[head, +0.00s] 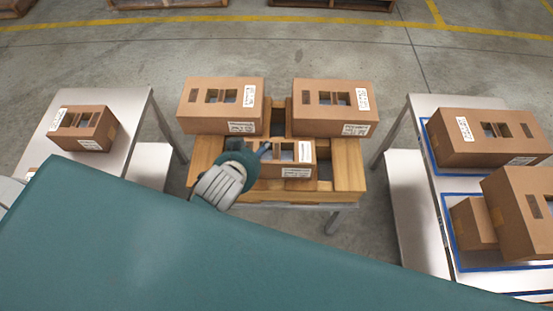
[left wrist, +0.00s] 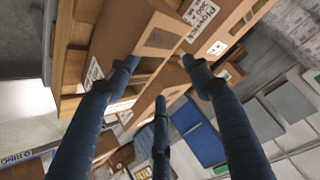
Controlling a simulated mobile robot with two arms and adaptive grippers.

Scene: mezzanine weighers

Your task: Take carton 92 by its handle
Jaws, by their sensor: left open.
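A small brown carton (head: 298,171) with handle cut-outs and white labels sits at the front middle of the wooden pallet-like stand (head: 347,170). The number 92 is not legible on any carton, so I cannot tell which one it is. My left gripper (head: 258,152) is open at the left end of this small carton and hides part of it. In the left wrist view its dark blue fingers (left wrist: 160,65) are spread with no carton clearly between them. A brown carton face (left wrist: 125,30) with a label and cut-outs lies beyond the fingertips; contact cannot be told. My right gripper is not in view.
Two larger cartons, one left (head: 195,108) and one right (head: 335,118), stand behind the small one. A left metal table (head: 125,105) bears another carton (head: 88,122). A right table (head: 440,105) bears several cartons. Grey floor lies between the tables.

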